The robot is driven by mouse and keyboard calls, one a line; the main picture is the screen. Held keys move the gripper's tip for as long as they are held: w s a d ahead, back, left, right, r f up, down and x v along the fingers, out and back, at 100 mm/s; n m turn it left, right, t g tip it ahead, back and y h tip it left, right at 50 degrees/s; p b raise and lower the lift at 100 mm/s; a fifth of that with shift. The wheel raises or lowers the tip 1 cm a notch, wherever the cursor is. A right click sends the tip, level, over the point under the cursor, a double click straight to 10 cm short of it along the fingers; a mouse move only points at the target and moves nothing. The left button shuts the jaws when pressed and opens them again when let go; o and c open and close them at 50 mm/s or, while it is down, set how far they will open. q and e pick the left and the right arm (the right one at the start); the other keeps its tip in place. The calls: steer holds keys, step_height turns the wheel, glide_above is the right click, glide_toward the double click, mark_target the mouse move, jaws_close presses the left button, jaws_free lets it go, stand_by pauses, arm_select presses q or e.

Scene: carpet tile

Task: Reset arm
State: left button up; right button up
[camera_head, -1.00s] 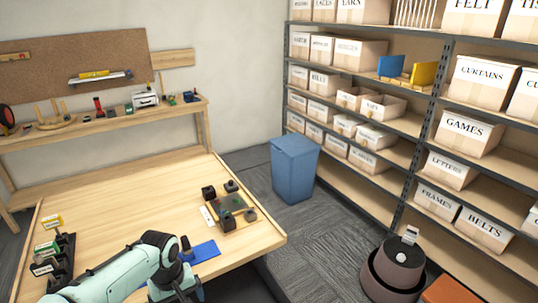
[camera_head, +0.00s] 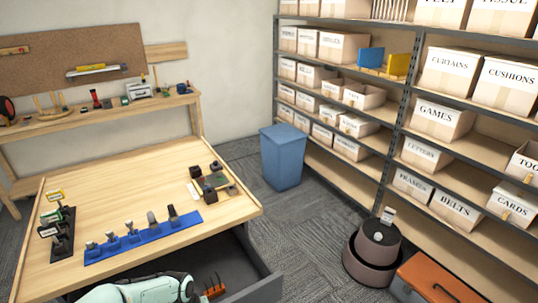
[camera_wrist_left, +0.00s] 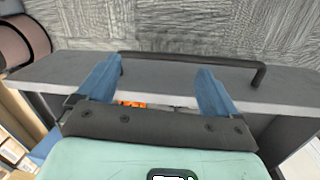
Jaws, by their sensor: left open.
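My left arm (camera_head: 140,290) is low at the bottom of the head view, beside the front of the workbench. My left gripper (camera_wrist_left: 158,75) shows in the left wrist view with its two blue fingers spread wide and nothing held between them. Beyond the fingers is the grey front of a drawer with a black handle (camera_wrist_left: 190,59). In the head view the drawer (camera_head: 262,281) stands open under the bench. An orange item (camera_head: 214,288) shows by the end of my arm, and orange also shows behind the gripper base in the wrist view. My right gripper is not in view.
The workbench (camera_head: 120,192) holds a blue strip with several tools (camera_head: 145,238), a dark rack (camera_head: 60,235) and small black parts (camera_head: 212,180). A blue bin (camera_head: 283,158), a round brown robot (camera_head: 372,250) and an orange-lidded box (camera_head: 440,280) stand on the floor before the shelves.

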arm_select(q)
steer(key=s+d+f+g+h+b, duration=0.1)
steer(key=s+d+f, duration=0.1)
steer(key=s+f, duration=0.55)
steer(key=s+d+f+h, duration=0.1)
steer(key=s+f, duration=0.3)
steer(key=f, duration=0.6)
steer(key=s+d+f, duration=0.1)
steer(key=s+f, duration=0.3)
steer(key=s, duration=0.3)
steer(key=s+d+f+b, duration=0.1)
steer(key=s+d+f, duration=0.1)
steer(key=s+f, duration=0.2)
steer(key=s, duration=0.3)
steer(key=shift+f+m, duration=0.2)
steer(key=shift+m, duration=0.1)
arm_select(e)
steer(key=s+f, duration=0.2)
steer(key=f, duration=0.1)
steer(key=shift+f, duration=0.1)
